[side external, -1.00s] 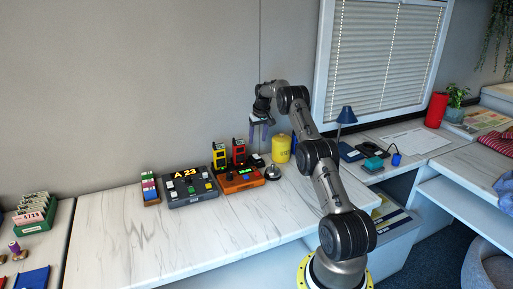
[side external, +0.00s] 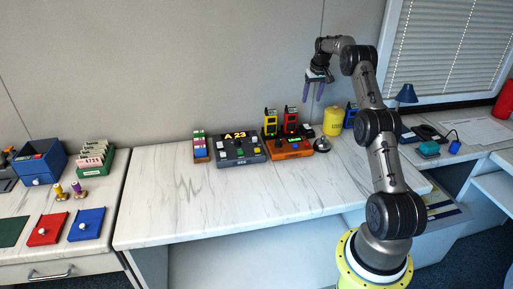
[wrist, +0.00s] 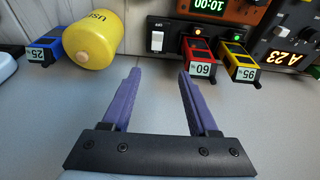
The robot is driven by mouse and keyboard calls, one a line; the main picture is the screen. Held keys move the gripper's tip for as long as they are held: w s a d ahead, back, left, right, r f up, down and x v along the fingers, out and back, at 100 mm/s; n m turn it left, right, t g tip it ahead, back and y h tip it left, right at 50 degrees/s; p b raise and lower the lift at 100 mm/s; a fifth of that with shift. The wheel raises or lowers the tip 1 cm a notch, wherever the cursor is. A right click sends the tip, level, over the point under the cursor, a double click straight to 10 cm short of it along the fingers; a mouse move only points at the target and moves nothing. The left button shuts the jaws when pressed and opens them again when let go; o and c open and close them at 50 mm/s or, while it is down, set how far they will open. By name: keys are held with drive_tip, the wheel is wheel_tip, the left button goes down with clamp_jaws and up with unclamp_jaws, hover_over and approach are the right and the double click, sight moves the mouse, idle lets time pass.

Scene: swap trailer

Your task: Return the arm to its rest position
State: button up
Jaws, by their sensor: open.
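My gripper (side external: 314,91) is raised above the back right of the marble counter (side external: 205,215), in front of the wall. Its two purple fingers point down and are spread apart. In the wrist view my gripper (wrist: 157,88) is open, with nothing between the fingers. It is apart from the yellow canister (side external: 333,121) and the silver bell (side external: 322,144) below it.
A grey console (side external: 237,151) reads A 23. A blue tagged device (wrist: 44,46) lies near the canister.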

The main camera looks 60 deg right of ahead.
drive_tip(key=w+a+r+n+t, duration=0.1)
drive_tip(key=w+a+r, duration=0.2)
drive_tip(key=a+r, duration=0.25)
drive_tip(key=w+a+r+n+t+h, duration=0.1)
drive_tip(key=w+a+r, duration=0.2)
drive_tip(key=a+r, duration=0.25)
drive_tip(key=w+a+r+n, duration=0.1)
drive_tip(key=w+a+r, duration=0.25)
drive_tip(key=r, duration=0.35)
drive_tip(key=s+a+r+n+t, duration=0.1)
drive_tip(key=s+a+r, duration=0.25)
drive_tip(key=a, duration=0.55)
drive_tip(key=s+a+r+n+t+y, duration=0.1)
drive_tip(key=s+a+r+n, duration=0.2)
drive_tip(key=a, duration=0.6)
drive_tip(key=s+a+r, duration=0.3)
drive_tip(key=a+r, duration=0.1)
drive_tip(key=a, duration=0.4)
drive_tip(key=s+a+f+n+t+y, duration=0.1)
drive_tip(key=s+a+f, duration=0.1)
drive_tip(key=s+a, duration=0.7)
drive_tip(key=s+a+f+g+y, duration=0.1)
drive_tip(key=s+a+f, duration=0.2)
drive_tip(key=s+f, duration=1)
drive_tip(key=shift+s+a+f+n, duration=0.15)
drive_tip(key=shift+s+f+n, duration=0.05)
drive_tip(key=shift+s+n, duration=0.2)
drive_tip(key=shift+c, duration=0.3)
